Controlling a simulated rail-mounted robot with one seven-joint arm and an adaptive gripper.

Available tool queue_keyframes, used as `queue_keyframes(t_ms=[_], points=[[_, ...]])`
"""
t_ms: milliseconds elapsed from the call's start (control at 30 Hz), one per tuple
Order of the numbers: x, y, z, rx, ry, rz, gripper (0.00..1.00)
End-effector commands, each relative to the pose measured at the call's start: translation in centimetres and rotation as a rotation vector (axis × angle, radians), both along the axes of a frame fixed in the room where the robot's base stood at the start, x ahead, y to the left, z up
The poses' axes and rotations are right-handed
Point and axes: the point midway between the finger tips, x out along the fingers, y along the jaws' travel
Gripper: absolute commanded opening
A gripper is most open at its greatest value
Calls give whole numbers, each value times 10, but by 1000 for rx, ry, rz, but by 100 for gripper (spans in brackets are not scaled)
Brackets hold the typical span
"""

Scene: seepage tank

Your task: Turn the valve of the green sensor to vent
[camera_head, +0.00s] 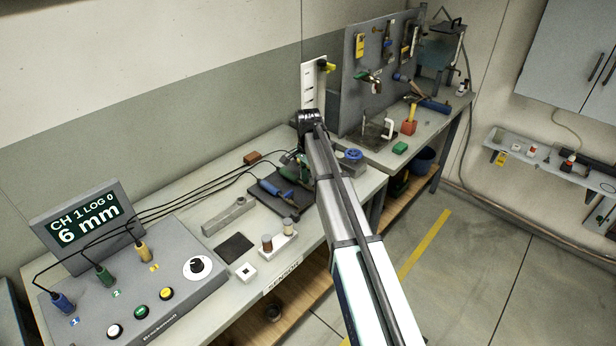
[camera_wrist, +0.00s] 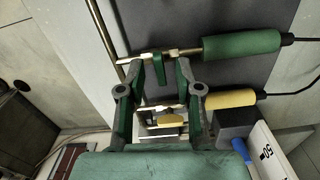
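In the wrist view the green sensor (camera_wrist: 240,47) lies across the upper part, its cable leaving to the right. A brass valve (camera_wrist: 178,53) with a small green lever (camera_wrist: 160,68) is at its left end. My gripper (camera_wrist: 163,66) is open, one finger on each side of the green lever; I cannot tell whether either touches it. In the head view my gripper (camera_head: 302,165) is over the dark sensor board, and my arm hides much of it.
The yellow sensor (camera_wrist: 228,98) with its yellow lever (camera_wrist: 172,121) lies close below the green one. The blue sensor (camera_head: 278,188) is in front. A readout (camera_head: 85,222) shows "CH 1 LOG 0" and "6 mm". Cables run from the sensors to its console (camera_head: 140,300).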

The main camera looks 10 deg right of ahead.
Motion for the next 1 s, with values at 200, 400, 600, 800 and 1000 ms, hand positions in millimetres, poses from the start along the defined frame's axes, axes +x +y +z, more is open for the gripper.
queue_keyframes(t_ms=[200,400,600,800,1000], points=[[1,0,21,0,-2,0,34],[1,0,58,0,-2,0,34],[1,0,94,0,-2,0,34],[1,0,115,0,-1,-1,34],[0,0,120,0,0,-1,34]])
